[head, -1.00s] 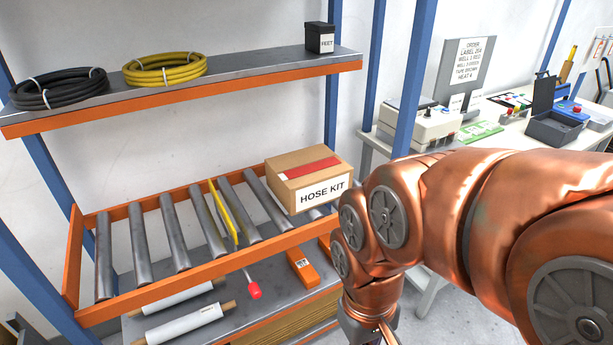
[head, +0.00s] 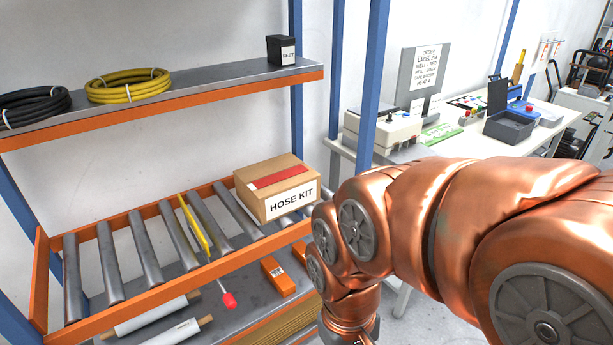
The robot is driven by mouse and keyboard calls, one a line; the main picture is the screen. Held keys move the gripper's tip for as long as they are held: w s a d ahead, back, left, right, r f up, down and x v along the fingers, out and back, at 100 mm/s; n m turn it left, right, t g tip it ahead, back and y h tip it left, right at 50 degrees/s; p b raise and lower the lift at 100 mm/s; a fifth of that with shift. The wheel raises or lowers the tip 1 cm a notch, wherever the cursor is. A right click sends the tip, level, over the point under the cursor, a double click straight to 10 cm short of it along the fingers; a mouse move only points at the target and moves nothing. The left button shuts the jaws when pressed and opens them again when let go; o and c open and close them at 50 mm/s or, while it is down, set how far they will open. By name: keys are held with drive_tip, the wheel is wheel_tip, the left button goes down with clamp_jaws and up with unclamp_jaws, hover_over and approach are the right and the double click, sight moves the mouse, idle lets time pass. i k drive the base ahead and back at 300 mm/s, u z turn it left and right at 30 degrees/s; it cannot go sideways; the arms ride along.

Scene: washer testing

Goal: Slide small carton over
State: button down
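The small carton is a brown box labelled HOSE KIT (head: 277,188) with red tape on top. It sits at the right end of the roller shelf (head: 130,290), on the grey rollers. A yellow upright divider (head: 194,224) stands between the rollers to the left of the carton, with bare rollers between them. My copper arm reaches in from the right and bends down in front of the shelf's right end. My gripper is below the bottom edge of the head view, so its fingers are hidden.
The upper shelf holds a black hose coil (head: 32,106), a yellow hose coil (head: 128,86) and a small black FEET box (head: 281,50). Below the rollers are white rolls (head: 180,333), an orange tool (head: 278,276) and a red-tipped rod (head: 229,300). A workbench (head: 345,140) stands at right.

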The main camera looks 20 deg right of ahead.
sight(271, 202)
drive_tip(key=k, duration=1.2)
drive_tip(key=z, duration=0.55)
drive_tip(key=i, duration=0.75)
drive_tip(key=z, duration=0.4)
drive_tip(key=i, duration=0.8)
drive_tip(key=u, duration=0.8)
drive_tip(key=i, duration=0.75)
drive_tip(key=u, duration=0.65)
